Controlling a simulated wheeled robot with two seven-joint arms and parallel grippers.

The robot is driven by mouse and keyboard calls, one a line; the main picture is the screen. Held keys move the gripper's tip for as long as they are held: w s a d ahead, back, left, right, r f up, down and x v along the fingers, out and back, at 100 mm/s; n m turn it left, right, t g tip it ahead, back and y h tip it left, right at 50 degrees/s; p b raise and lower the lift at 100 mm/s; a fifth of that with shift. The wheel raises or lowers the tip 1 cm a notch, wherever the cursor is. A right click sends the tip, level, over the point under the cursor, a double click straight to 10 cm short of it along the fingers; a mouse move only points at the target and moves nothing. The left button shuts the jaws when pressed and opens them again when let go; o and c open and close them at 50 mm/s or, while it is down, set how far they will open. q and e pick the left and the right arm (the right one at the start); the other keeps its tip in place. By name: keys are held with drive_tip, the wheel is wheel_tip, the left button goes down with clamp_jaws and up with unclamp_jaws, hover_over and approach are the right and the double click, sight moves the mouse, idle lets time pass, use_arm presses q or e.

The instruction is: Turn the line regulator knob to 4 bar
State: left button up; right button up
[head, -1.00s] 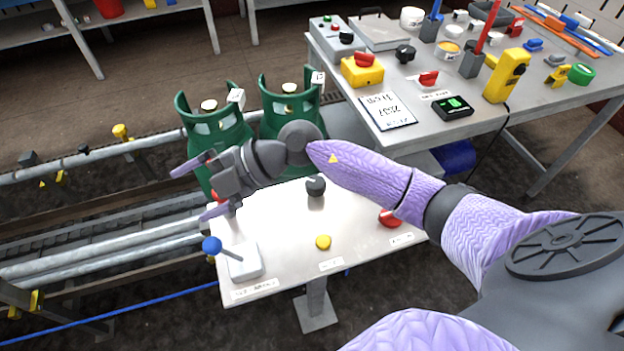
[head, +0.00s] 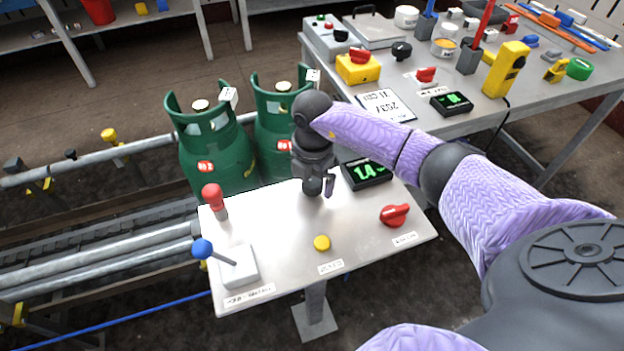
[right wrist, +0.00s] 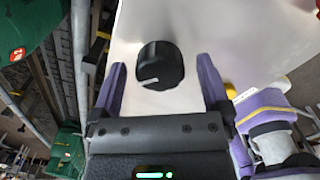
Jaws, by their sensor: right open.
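The black round regulator knob (right wrist: 160,66) with a white pointer mark stands on the white panel table (head: 285,262). In the head view the knob (head: 312,188) is partly hidden below my right gripper. In the right wrist view my right gripper (right wrist: 162,80) is open, with one purple finger on each side of the knob and gaps between. In the head view my right gripper (head: 314,176) points down over the knob. A black display (head: 366,173) just right of it shows green digits that look like 1.4. My left gripper is not in view.
On the panel are a red-topped lever (head: 212,197), a blue-balled joystick (head: 203,248), a yellow button (head: 321,242) and a red knob (head: 395,215). Green gas cylinders (head: 212,150) stand behind. A grey bench (head: 480,125) with tools is at the back right.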

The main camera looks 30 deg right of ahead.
drive_tip(key=c, duration=1.3)
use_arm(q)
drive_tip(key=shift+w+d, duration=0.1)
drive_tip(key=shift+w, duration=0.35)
use_arm(e)
drive_tip(key=shift+r+n, duration=0.1)
drive_tip(key=shift+n, duration=0.2)
drive_tip(key=n+p, duration=0.1)
drive_tip(key=n, duration=0.6)
drive_tip(key=shift+n, duration=0.3)
drive_tip(key=n, duration=0.6)
drive_tip(key=shift+n, duration=1)
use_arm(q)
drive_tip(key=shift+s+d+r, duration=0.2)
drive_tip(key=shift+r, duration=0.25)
use_arm(e)
drive_tip(key=shift+n, duration=0.6)
